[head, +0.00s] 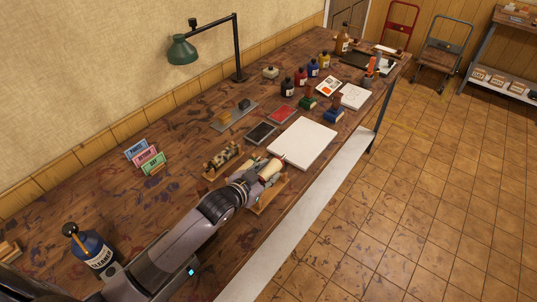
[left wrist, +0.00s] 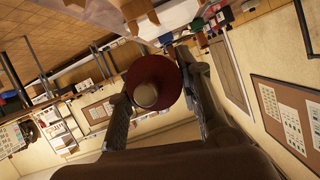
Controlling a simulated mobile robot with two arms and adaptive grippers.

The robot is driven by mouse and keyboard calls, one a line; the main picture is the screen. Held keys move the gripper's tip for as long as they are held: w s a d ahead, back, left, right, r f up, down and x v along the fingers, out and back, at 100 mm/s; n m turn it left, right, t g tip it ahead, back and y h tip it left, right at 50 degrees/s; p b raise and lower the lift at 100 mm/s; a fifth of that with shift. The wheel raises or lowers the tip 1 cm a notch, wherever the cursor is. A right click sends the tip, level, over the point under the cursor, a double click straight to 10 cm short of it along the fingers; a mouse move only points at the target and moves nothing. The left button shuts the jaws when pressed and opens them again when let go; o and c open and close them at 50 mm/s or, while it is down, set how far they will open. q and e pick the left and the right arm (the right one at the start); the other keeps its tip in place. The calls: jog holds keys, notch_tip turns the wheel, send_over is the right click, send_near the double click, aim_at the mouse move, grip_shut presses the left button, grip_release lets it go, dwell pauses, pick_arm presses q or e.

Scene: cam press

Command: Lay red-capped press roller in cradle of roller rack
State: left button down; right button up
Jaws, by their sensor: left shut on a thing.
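My left gripper (head: 262,174) reaches over the table's front part in the head view. It is shut on the red-capped press roller (head: 271,166), a pale cylinder with a dark red end. In the left wrist view, the roller's round red cap with its tan knob (left wrist: 146,94) lies between the two fingers (left wrist: 160,80). The wooden roller rack (head: 270,199) stands below and beside the gripper, partly hidden by it. The gap between roller and rack cradle is hidden, so I cannot tell whether they touch. My right gripper is not in view.
A wooden stamp holder (head: 222,161) stands just left of the gripper. A white slab (head: 303,142) lies close behind. Ink pads, bottles and a green lamp (head: 183,50) are farther back. A blue cleaner bottle (head: 92,250) stands at front left.

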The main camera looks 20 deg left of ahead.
pick_arm(q)
jog(key=shift+f+b, duration=0.55)
notch_tip(320, 180, down, 3)
jog(key=b, duration=0.3)
jog(key=shift+r, duration=0.1)
jog(key=shift+f+b, duration=0.5)
jog(key=shift+f, duration=0.35)
jog(key=shift+f+p, duration=0.4)
jog(key=shift+f, duration=0.15)
dwell(1.0)
jog(key=c, duration=1.1)
grip_release()
jog(key=shift+o, duration=0.2)
